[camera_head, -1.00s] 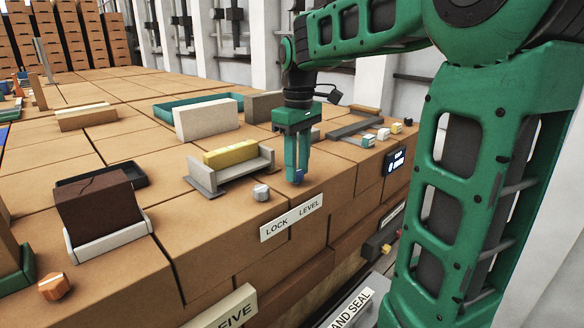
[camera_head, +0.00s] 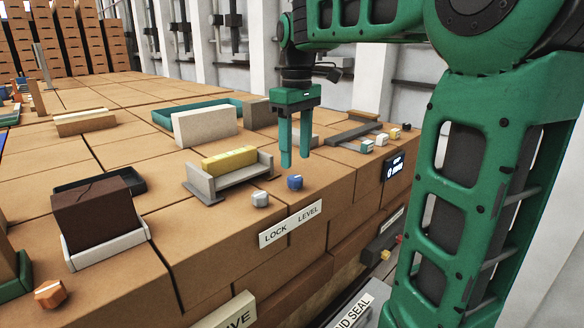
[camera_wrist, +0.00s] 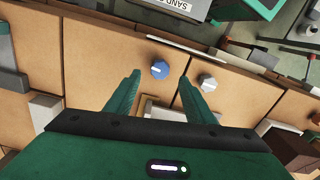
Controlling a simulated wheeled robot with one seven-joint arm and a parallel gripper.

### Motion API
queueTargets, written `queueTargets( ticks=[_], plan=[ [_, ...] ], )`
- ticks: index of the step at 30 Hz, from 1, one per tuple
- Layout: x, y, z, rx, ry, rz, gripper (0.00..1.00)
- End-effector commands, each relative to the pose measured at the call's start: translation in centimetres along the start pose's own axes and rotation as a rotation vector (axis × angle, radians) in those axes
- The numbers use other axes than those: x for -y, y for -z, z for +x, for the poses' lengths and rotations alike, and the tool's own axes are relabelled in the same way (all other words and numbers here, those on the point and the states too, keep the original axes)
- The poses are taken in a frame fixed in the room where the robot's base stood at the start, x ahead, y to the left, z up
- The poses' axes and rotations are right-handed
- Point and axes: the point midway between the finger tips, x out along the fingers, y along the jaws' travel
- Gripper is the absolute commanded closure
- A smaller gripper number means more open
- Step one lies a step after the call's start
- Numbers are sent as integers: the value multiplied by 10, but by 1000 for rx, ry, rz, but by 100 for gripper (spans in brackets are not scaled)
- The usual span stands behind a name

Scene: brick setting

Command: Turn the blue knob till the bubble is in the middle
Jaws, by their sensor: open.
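The blue knob (camera_head: 295,182) stands on the brick top near its front edge, above the "LOCK LEVEL" label (camera_head: 290,224). My gripper (camera_head: 295,162) is open and empty, with its fingertips above and slightly behind the knob, apart from it. In the wrist view the blue knob (camera_wrist: 160,69) shows between and just past the fingertips, with a pale pointer mark. A yellow block (camera_head: 229,159) sits in a grey cradle (camera_head: 249,172) behind the knobs. No bubble can be made out. A small dark display (camera_head: 396,168) on the right has lit figures too small to read surely.
A grey-white knob (camera_head: 260,199) stands close left of the blue one. An orange knob (camera_head: 50,293) is at the front left. A dark brick in a white holder (camera_head: 108,248) stands left. Several small cubes line the right edge.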

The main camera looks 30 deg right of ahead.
Motion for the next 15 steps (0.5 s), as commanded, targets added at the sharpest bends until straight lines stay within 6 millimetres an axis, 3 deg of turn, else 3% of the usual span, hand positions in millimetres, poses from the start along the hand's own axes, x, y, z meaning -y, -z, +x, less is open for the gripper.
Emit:
queueTargets(
  ticks=[6,15],
  plan=[
    [-1,1,-37,-2,-2,0,51],
    [0,0,-54,-1,-1,-1,51]
  ],
)
